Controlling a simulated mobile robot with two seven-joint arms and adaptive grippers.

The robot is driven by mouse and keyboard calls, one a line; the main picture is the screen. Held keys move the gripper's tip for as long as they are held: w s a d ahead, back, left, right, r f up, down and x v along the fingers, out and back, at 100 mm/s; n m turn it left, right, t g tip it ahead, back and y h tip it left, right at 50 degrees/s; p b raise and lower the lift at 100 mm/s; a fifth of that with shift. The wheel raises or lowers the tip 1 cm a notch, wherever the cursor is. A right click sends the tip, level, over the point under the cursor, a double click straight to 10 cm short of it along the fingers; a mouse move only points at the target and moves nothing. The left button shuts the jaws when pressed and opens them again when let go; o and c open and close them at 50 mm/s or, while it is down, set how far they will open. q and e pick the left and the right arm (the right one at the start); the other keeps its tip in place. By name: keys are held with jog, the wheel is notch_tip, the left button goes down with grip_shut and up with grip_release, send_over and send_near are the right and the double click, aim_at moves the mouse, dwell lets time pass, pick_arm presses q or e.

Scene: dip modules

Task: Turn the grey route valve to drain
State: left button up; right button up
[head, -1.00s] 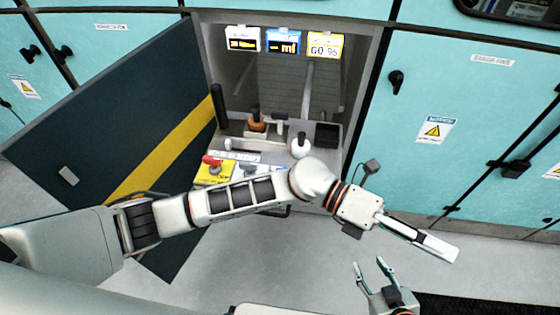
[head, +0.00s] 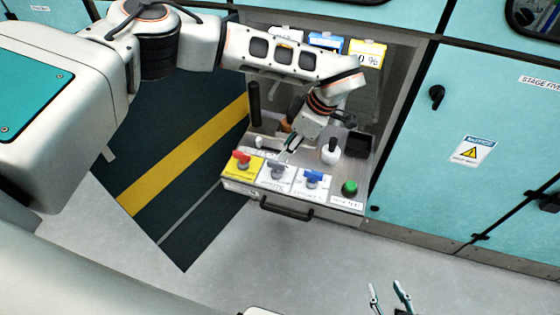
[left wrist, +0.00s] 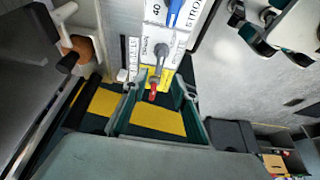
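The grey route valve (head: 277,169) sits on a white label plate on the sloped front panel, between the red valve (head: 242,159) on yellow and the blue valve (head: 314,178). The grey valve also shows in the left wrist view (left wrist: 161,50), just beyond the fingertips, apparently untouched. My left gripper (head: 291,146) is above and behind the grey valve, pointing down at the panel. In the left wrist view its fingers (left wrist: 157,82) are apart, with the red handle (left wrist: 153,90) seen between them. My right gripper (head: 388,293) is open and empty at the bottom, away from the panel.
A green button (head: 349,187) is at the panel's right end. A white-knobbed lever (head: 330,150) and a black box (head: 358,144) stand behind. A handle (head: 287,209) projects below the panel. Floor in front is clear.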

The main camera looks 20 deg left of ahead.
aim_at(277, 162)
pick_arm(q)
jog(key=x, duration=0.7)
jog(key=shift+a+f, duration=0.2)
jog(key=shift+f, duration=0.05)
grip_shut()
